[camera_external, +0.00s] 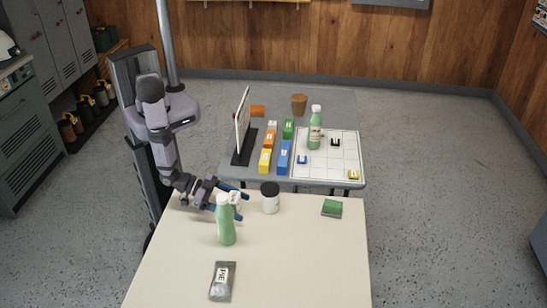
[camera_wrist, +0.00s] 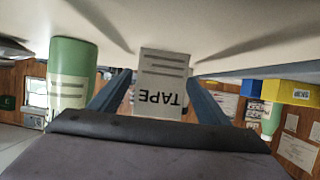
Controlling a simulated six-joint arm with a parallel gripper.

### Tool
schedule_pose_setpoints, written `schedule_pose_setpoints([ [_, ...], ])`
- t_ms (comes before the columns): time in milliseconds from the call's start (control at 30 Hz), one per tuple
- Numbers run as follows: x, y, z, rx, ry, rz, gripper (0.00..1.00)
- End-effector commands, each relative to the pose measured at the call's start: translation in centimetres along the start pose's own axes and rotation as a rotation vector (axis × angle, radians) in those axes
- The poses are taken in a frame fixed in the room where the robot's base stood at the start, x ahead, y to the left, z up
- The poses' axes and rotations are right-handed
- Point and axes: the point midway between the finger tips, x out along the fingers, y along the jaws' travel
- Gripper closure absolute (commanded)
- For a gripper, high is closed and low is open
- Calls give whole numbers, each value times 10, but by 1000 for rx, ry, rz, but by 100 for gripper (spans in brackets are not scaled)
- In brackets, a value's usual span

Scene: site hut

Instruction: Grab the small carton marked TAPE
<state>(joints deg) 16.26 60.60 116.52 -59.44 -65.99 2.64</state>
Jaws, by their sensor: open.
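The small carton marked TAPE (camera_wrist: 162,82) is pale grey-white with dark lettering. In the wrist view, which is upside down, it stands on the table between my two blue fingers. In the external view the carton (camera_external: 236,201) is a small white shape, partly hidden by my gripper and the green bottle. My gripper (camera_external: 243,197) is open and low over the near table, its fingers on either side of the carton. My gripper (camera_wrist: 160,80) shows no clear contact with the carton in the wrist view.
A green bottle (camera_external: 225,224) stands close beside my gripper. A farther table holds coloured boxes (camera_external: 285,155) and a gridded board (camera_external: 340,172).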

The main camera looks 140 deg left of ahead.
Motion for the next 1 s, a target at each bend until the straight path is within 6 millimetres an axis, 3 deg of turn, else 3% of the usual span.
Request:
schedule_pose_setpoints([
  [200, 23, 0, -1, 0, 1, -1, 30],
  [500, 27, 0, 0, 1, 0, 0, 30],
  [567, 27, 0, 0, 1, 0, 0, 39],
  [700, 27, 0, 0, 1, 0, 0, 73],
  [1000, 27, 1, 0, 1, 1, 0, 74],
])
